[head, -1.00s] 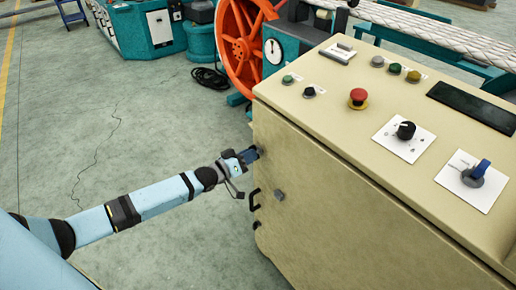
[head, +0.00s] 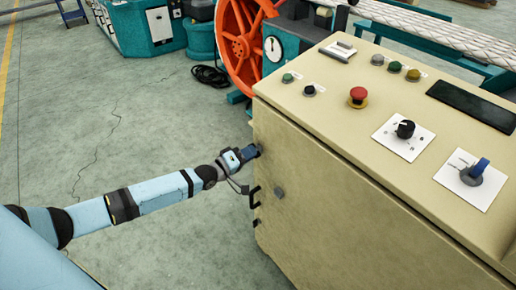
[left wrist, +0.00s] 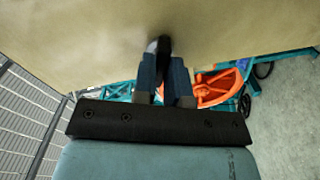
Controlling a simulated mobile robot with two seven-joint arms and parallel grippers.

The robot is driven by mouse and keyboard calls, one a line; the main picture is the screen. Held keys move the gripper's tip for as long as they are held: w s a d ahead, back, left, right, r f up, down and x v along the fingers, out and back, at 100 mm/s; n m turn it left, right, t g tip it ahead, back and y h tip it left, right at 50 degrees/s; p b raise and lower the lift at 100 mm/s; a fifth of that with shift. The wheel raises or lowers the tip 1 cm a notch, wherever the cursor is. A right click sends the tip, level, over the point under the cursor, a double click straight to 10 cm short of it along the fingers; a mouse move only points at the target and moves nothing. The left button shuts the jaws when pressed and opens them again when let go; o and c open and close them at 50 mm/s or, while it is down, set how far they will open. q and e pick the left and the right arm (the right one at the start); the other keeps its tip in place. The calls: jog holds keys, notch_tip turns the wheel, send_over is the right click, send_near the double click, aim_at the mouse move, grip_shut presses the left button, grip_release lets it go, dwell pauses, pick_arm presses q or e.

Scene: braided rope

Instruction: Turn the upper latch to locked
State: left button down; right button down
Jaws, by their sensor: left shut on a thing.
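My left gripper (head: 251,153) is at the upper left edge of the beige cabinet (head: 340,190), its fingers against the door face. In the left wrist view its two blue-grey fingers (left wrist: 164,66) are shut on a small black latch (left wrist: 163,46) that stands out from the beige panel. In the head view the gripper covers this upper latch, so its angle is hard to read. My right gripper is not in view.
The cabinet top carries a red mushroom button (head: 357,96), a black rotary knob (head: 405,129) and a blue-handled switch (head: 475,171). An orange wheel (head: 240,35) stands behind. The floor (head: 110,130) left of the cabinet is clear.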

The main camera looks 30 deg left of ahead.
pick_arm(q)
jog(key=n, duration=0.3)
jog(key=shift+b, duration=0.3)
jog(key=shift+n, duration=0.3)
jog(key=shift+f+n+b, duration=0.15)
jog(key=shift+n+b, duration=0.25)
jog(key=shift+n, duration=0.1)
jog(key=c, duration=1.4)
grip_release()
jog(key=shift+o, duration=0.2)
